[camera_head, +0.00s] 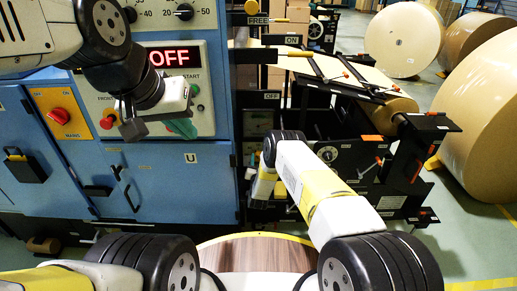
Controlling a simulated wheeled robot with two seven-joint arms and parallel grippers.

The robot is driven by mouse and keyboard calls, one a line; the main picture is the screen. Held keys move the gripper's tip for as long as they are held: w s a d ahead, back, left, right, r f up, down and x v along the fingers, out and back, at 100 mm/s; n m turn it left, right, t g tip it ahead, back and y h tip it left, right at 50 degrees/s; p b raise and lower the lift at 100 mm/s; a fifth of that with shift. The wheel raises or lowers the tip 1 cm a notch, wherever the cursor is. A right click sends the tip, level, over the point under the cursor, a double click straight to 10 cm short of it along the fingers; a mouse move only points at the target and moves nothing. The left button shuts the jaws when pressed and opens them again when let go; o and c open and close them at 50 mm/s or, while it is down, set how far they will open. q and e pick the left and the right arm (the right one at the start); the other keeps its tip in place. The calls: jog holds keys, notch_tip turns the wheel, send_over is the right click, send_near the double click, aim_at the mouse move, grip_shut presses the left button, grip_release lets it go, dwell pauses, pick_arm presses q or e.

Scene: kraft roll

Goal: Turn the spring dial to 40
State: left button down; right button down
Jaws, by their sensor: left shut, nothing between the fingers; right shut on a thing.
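A round dial with a pale ring (327,153) sits on the black roll stand, right of my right forearm; its marks are too small to read. Black knobs are on the cabinet's top panel; one (184,12) has "50" beside it and another (130,13) has "40" near it. None is labelled as the spring dial that I can read. My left gripper (132,127) is shut and empty in front of the blue cabinet, near the green button. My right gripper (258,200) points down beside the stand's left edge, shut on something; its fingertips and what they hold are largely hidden.
Levers and brackets (405,150) jut from the stand at right. Large kraft rolls (404,42) stand behind. Green floor shows at lower right.

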jog(key=shift+w+r+n, duration=0.15)
jog(key=shift+r+n, duration=0.05)
jog(key=shift+n, duration=1.3)
jog(key=c, duration=0.8)
grip_release()
jog(key=shift+c, duration=0.2)
jog(key=shift+f, duration=0.1)
jog(key=s, duration=0.7)
jog(key=shift+s, duration=0.4)
